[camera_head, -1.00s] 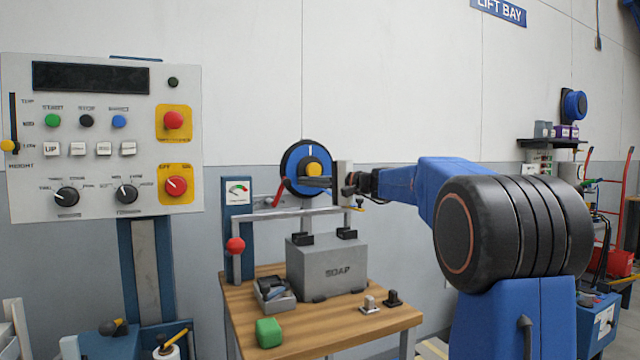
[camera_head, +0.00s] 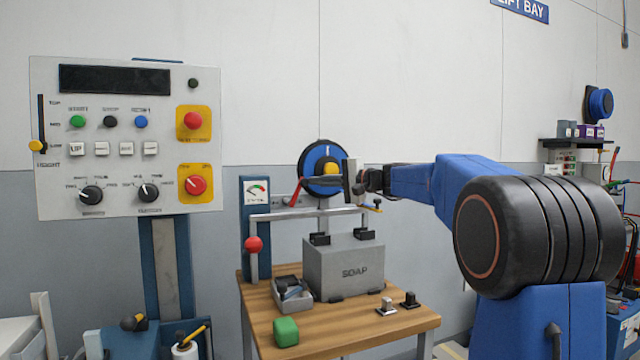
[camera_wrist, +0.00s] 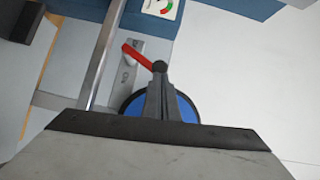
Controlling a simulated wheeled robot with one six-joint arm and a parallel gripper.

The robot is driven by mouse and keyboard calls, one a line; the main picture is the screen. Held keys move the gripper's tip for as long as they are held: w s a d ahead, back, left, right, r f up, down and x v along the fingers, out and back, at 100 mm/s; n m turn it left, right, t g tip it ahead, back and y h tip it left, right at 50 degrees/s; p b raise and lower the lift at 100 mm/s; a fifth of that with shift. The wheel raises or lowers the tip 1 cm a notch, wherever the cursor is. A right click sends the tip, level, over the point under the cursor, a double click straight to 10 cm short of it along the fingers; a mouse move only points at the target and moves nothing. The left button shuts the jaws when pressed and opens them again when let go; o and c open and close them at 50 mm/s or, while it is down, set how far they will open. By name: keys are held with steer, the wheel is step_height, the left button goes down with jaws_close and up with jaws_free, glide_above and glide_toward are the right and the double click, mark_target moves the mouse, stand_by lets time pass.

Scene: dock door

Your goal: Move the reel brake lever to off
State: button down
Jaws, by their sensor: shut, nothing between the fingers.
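The reel (camera_head: 311,159) is a blue disc with a dark rim and a yellow hub, behind the workbench. A red lever (camera_head: 295,192) stands slanted at its left side. In the wrist view the red lever (camera_wrist: 135,54) lies over a small grey plate (camera_wrist: 127,77) whose markings are too small to read. My gripper (camera_head: 309,183) is shut and empty, in front of the reel, pointing left toward the lever. In the wrist view its dark fingertips (camera_wrist: 159,67) appear right at the lever's near end; whether they touch cannot be told. They hide part of the reel.
A metal rail frame (camera_head: 300,213) with a red ball knob (camera_head: 253,244) and a gauge post (camera_head: 257,222) stands close by. Below are a grey SOAP box (camera_head: 342,268), a small tray (camera_head: 292,297) and a green block (camera_head: 286,332). A control panel (camera_head: 128,175) is left.

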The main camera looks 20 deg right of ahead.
steer(key=shift+a+r, duration=0.15)
steer(key=a+r+n+g+h, duration=0.2)
steer(key=a+n+h, duration=0.3)
steer(key=a, duration=0.2)
steer(key=shift+s+a+r+n, duration=0.15)
steer(key=shift+a+n, duration=0.05)
steer(key=shift+n, duration=0.2)
steer(key=shift+r, duration=0.1)
stand_by(0.3)
steer(key=shift+r, duration=0.7)
steer(key=shift+r, duration=0.1)
